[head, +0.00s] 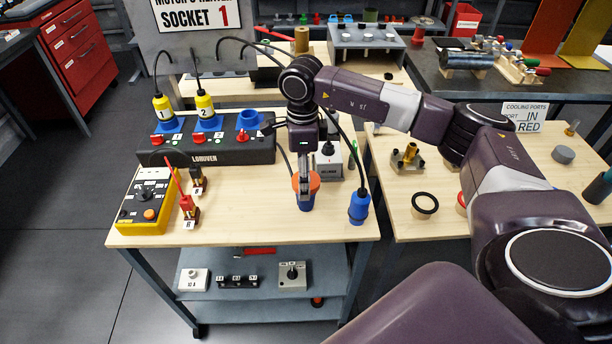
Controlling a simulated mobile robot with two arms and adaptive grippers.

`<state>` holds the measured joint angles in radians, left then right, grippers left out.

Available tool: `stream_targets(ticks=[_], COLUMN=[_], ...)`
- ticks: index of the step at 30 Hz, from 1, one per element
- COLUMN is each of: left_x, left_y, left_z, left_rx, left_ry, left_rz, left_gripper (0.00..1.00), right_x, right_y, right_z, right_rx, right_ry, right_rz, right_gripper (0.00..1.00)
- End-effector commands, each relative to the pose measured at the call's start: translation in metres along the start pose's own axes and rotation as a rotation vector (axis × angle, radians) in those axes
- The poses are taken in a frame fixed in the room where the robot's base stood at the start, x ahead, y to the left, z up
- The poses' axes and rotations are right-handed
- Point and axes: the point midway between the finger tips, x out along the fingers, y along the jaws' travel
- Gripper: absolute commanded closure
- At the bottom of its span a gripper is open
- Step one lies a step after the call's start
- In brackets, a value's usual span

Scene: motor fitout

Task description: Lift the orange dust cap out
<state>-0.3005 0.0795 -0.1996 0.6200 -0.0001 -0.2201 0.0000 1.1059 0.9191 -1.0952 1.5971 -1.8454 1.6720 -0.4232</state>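The orange dust cap (315,182) sits on top of a blue socket (306,206) near the front right of the wooden table. My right gripper (304,190) points straight down at the cap, and its grey fingers cover the middle of it. Orange shows on both sides of the fingers. The far side of the cap is hidden, so I cannot tell whether the fingers are closed on it. The cap looks upright and in contact with the blue socket. My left gripper is not in view.
A blue plug (358,207) on a cable stands just right of the cap. A grey box (329,160) is close behind. The black drive unit (214,151) with yellow plugs and a yellow meter (147,200) are to the left.

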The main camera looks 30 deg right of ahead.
Motion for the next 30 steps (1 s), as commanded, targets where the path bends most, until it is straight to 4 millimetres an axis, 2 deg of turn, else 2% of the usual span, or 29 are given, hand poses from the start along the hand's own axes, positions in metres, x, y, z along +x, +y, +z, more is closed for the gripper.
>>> stream_targets(ticks=[6, 15, 26, 30], left_x=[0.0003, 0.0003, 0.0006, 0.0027], left_y=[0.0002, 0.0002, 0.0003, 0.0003], left_z=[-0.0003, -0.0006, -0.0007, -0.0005], left_rx=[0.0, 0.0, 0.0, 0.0], left_ry=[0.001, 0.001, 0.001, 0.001], left_rz=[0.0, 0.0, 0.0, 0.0], left_gripper=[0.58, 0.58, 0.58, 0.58], right_x=[0.0011, 0.0008, 0.0002, -0.0055], right_y=[-0.0001, 0.0, -0.0001, -0.0004], right_z=[0.0005, 0.0006, 0.0008, 0.0011], right_rx=[0.0, 0.0, 0.0, 0.0], right_ry=[-0.001, -0.002, -0.002, -0.003], right_rz=[-0.001, 0.0, 0.0, -0.001], right_gripper=[0.3, 0.63, 0.64, 0.64])
